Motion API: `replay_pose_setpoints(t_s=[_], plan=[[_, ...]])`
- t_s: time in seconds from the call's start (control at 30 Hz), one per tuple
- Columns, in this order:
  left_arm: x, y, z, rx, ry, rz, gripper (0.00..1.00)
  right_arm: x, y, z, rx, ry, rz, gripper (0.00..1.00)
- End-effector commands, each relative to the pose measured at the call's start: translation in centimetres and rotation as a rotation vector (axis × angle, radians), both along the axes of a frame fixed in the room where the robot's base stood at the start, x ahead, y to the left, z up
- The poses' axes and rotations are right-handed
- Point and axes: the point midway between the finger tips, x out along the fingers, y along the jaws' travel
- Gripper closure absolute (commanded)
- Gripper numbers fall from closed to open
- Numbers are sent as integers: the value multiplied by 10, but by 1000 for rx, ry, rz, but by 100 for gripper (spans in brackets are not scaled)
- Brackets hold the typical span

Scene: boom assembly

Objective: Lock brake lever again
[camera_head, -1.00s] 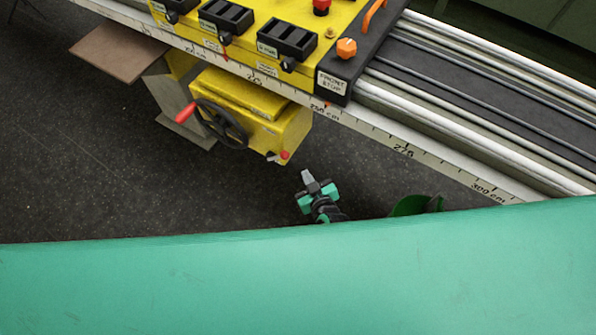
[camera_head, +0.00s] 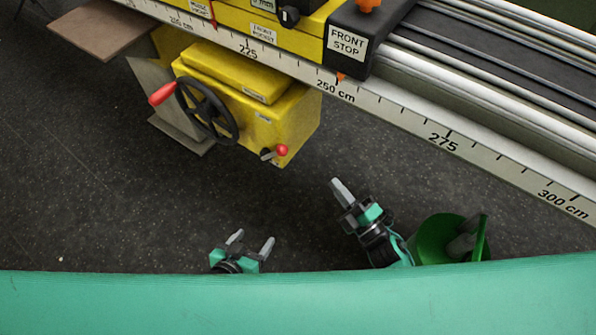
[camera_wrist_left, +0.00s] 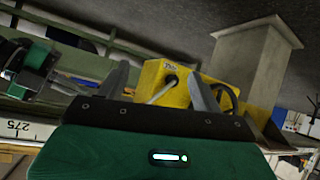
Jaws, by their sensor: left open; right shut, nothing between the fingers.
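The brake lever (camera_head: 274,153) is a short lever with a red knob at the lower front corner of the yellow box (camera_head: 292,117). My left gripper (camera_head: 251,242) is open and empty, below the lever and apart from it in the head view. In the left wrist view a pale rod (camera_wrist_left: 162,90), likely this lever, shows on the yellow box (camera_wrist_left: 190,72) between my open fingers (camera_wrist_left: 160,84); its knob cannot be made out. My right gripper (camera_head: 343,192) is shut and empty, lower right of the lever.
Dark floor (camera_head: 90,200) is open at left.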

Motion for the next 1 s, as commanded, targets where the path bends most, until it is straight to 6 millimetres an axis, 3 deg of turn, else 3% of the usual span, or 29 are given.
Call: replay_pose_setpoints(t_s=[0.03, 0.23, 0.43, 1.0], plan=[[0, -2, 6, -19, -30, -2, 33, -5, 2, -16, -35, -27, 27, 100], [-2, -5, 52, -68, -107, -3, 33, -20, 9, -30, -136, -98, 109, 100], [-3, -5, 65, -79, -124, -4, 33, -18, 16, -28, -158, -116, 129, 100], [-2, -7, 65, -91, -143, -3, 33, 56, 91, -1, -155, -115, 127, 100]])
